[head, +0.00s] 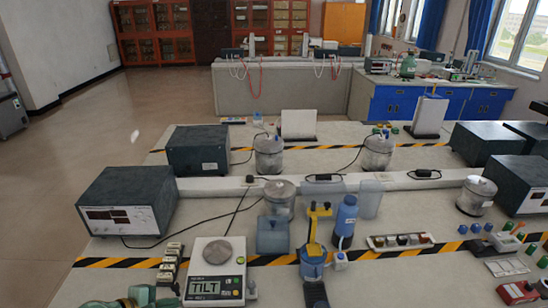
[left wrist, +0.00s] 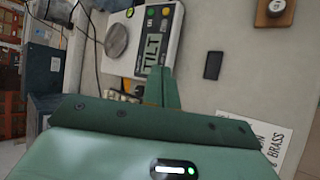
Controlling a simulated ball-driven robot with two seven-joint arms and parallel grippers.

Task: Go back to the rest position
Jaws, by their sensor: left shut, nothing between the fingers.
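My left gripper (head: 152,295) shows only in part at the bottom left edge of the head view, green and low in front of the table. Its shut green fingers (left wrist: 157,88) also show in the left wrist view, with nothing between them. They appear in front of the white balance (left wrist: 158,40), which also stands at the front of the table in the head view (head: 231,284). The balance display reads TILT, and a grey metal disc (head: 217,251) lies on it. My right gripper is not in view.
A row of small blocks (head: 169,263) stands left of the balance. A blue-and-yellow device (head: 314,250) and a blue bottle (head: 346,217) stand to its right. A dark power supply (head: 131,205) is at the left. Open floor (head: 130,120) lies beyond the table's left side.

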